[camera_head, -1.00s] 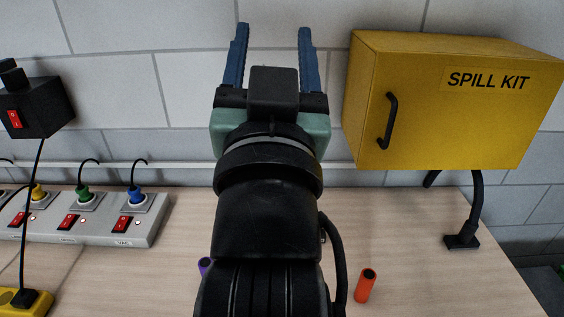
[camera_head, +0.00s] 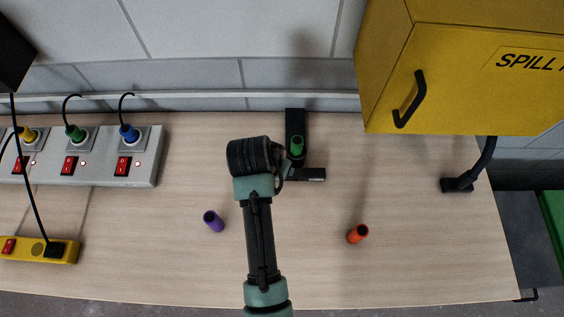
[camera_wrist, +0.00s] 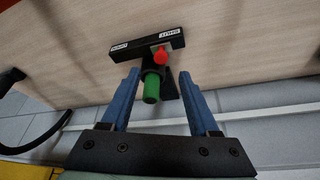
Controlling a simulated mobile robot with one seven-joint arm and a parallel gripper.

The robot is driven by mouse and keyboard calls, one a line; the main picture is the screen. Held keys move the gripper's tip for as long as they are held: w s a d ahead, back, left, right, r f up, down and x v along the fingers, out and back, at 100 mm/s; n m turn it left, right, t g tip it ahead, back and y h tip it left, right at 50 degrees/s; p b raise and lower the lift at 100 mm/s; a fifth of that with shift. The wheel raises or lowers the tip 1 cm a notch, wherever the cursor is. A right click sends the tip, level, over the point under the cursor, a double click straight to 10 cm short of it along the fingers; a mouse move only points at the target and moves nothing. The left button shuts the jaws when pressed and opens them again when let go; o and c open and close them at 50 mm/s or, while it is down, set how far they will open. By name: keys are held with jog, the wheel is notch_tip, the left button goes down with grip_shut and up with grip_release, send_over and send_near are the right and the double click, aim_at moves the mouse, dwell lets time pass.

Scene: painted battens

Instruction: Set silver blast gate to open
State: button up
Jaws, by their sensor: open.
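I see no silver blast gate in either view. A black fixture (camera_head: 294,120) stands on the bench by the back wall, with a green cylindrical handle (camera_head: 297,146) and a labelled bar (camera_head: 311,175). In the wrist view the black bar (camera_wrist: 133,45) carries two white labels too small to read surely. A red part (camera_wrist: 160,56) sits beside the green handle (camera_wrist: 152,88). My gripper (camera_wrist: 158,76) is open, its blue fingers on either side of the green handle, with gaps visible. In the head view my wrist hides the fingers.
A purple cylinder (camera_head: 213,221) and an orange cylinder (camera_head: 358,233) stand on the bench (camera_head: 160,225). A grey power strip (camera_head: 95,170) and yellow strip (camera_head: 30,250) lie left. A yellow spill kit cabinet (camera_head: 440,85) overhangs at right.

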jog(key=x, duration=0.7)
jog(key=shift+w+f+p, duration=0.15)
jog(key=shift+w+p, duration=0.15)
grip_shut()
dwell(1.2)
